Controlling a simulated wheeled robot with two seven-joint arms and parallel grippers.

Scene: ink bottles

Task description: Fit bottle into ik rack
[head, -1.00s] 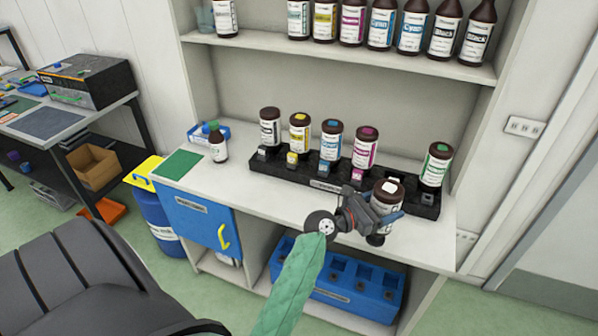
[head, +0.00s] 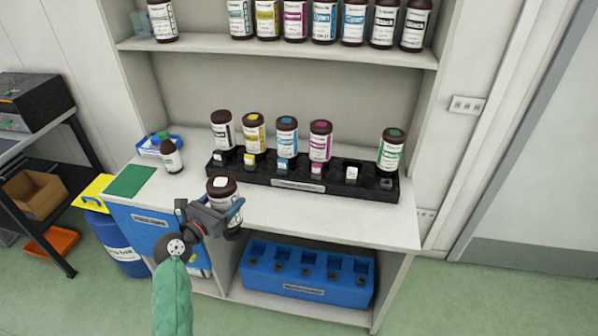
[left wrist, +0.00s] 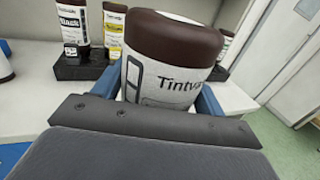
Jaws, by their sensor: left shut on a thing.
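My left gripper (head: 222,217) is shut on a white-labelled bottle (head: 222,186) with a brown top end bearing a white square. It holds this bottle roughly upright in front of the left part of the rack, apart from it. In the left wrist view, the held bottle (left wrist: 168,65) sits between blue fingers and its lower part is hidden. The black ink rack (head: 248,177) stands on the counter. It holds bottles with black, yellow, cyan and magenta labels, then a vacant place by a white marker (head: 352,174), then a green-marked bottle (head: 391,150). My right gripper is not in view.
A small bottle with a green cap (head: 170,153) stands left by a blue tray (head: 152,150) and green mat (head: 131,181). A shelf (head: 280,47) with several bottles is above. A blue crate (head: 305,285) sits below the counter. The counter's front right is clear.

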